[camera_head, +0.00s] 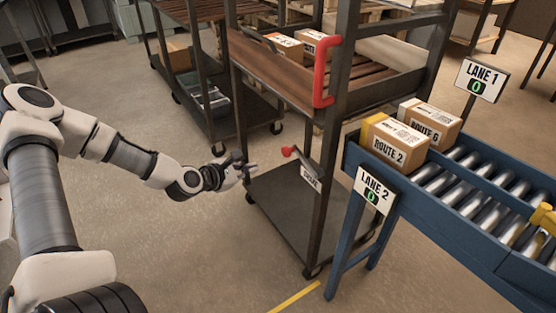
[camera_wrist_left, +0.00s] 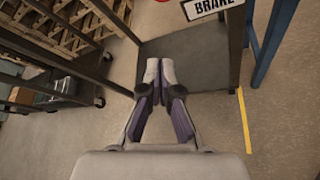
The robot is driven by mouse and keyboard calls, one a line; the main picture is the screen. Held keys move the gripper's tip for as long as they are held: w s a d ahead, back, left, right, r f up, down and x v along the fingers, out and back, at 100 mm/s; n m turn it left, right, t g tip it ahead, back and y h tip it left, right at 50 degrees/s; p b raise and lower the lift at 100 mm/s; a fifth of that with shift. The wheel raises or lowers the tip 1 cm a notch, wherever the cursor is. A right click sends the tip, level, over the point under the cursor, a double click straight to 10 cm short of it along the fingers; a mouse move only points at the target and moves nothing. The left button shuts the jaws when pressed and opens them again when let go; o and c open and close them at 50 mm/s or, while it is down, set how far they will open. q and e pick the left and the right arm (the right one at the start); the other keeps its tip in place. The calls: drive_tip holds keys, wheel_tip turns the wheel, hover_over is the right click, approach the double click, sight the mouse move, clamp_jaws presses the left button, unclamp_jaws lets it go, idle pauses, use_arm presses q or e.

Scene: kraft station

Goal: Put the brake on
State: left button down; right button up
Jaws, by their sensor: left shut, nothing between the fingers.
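The brake lever (camera_head: 301,160) has a red knob and sits low on the side of the dark metal cart (camera_head: 334,130), beside a small brake label (camera_head: 311,178). In the left wrist view the brake label (camera_wrist_left: 212,6) shows at the top edge, with part of a red knob (camera_wrist_left: 165,1) beside it. My left gripper (camera_head: 252,169) is shut and empty. It is just left of the red knob, apart from it in the head view. The left gripper fingers (camera_wrist_left: 160,68) point toward the cart's lower shelf in the wrist view. My right gripper is not in view.
The cart has a red handle (camera_head: 322,70) and boxes on its upper shelf. A blue roller conveyor (camera_head: 440,195) with route boxes (camera_head: 396,143) stands close on the right. Another dark cart (camera_head: 222,112) stands behind. The floor at front left is free.

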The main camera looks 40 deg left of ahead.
sight(304, 161)
use_arm(q)
drive_tip(key=b+x, duration=0.6)
drive_tip(key=x, duration=0.4)
drive_tip(key=d+r, duration=0.1)
drive_tip(key=d+r+p, duration=0.1)
drive_tip(key=r, duration=0.1)
drive_tip(key=shift+r, duration=0.15)
